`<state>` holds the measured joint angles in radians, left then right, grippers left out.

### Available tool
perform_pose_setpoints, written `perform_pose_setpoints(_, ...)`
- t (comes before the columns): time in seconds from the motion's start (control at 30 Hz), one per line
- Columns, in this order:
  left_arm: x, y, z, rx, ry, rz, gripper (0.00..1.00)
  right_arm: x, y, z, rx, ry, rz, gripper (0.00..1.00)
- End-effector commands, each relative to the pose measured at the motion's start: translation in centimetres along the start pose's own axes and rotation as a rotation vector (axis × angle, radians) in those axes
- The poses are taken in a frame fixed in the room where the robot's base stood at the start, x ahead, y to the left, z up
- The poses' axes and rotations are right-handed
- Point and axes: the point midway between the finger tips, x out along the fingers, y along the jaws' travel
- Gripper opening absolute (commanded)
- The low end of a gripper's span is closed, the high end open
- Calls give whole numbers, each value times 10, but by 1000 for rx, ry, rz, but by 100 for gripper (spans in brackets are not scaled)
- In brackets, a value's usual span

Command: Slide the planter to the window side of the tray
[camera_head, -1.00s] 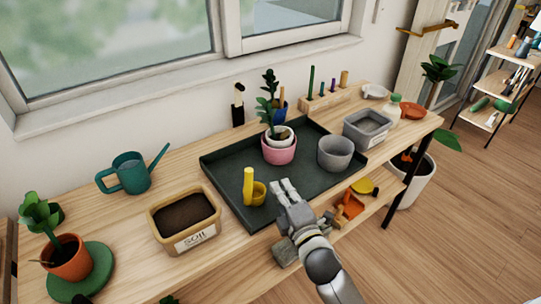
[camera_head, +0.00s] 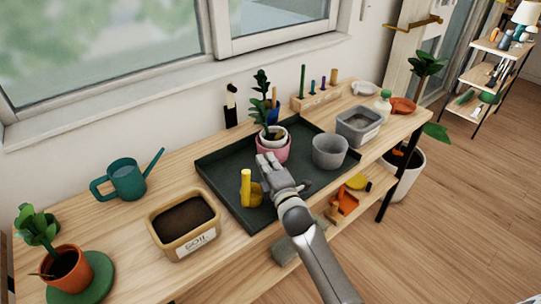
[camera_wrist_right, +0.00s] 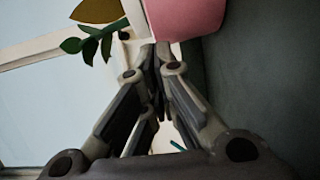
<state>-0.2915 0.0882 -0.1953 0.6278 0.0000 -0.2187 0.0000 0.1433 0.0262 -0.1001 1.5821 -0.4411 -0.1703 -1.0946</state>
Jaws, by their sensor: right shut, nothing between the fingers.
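The pink planter (camera_head: 274,153) stands upright in the dark tray (camera_head: 222,180), in the right half, with a white inner pot and a leafy plant. It shows close up in the right wrist view (camera_wrist_right: 186,16). My right gripper (camera_head: 268,160) is shut and empty, its fingertips at the near side of the planter; in the wrist view the tips (camera_wrist_right: 152,50) are at the pot's edge, and I cannot tell whether they touch. The window (camera_head: 150,50) is behind the table. My left gripper is not in view.
The tray also holds a grey pot (camera_head: 330,152) to the right of the planter and a yellow scoop-like tool (camera_head: 247,188) to the left. A soil box (camera_head: 183,225) and a teal watering can (camera_head: 127,181) stand left of the tray. Bare tray floor lies left of the planter.

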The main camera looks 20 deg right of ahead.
Motion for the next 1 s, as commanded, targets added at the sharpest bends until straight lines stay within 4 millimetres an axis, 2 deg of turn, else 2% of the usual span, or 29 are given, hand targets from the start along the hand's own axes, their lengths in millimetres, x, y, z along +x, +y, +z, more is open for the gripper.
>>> perform_pose_setpoints(0.2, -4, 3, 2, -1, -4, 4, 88, 15, 1, 15, -2, 1, 0, 0)
perform_pose_setpoints(0.43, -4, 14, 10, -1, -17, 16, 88, 17, 0, 18, 0, 1, 0, 0)
perform_pose_setpoints(0.67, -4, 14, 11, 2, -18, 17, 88, 19, 0, 20, -2, 0, 0, 0)
perform_pose_setpoints(1.0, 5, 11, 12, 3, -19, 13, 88, 53, -1, 54, -4, 0, 1, 0)
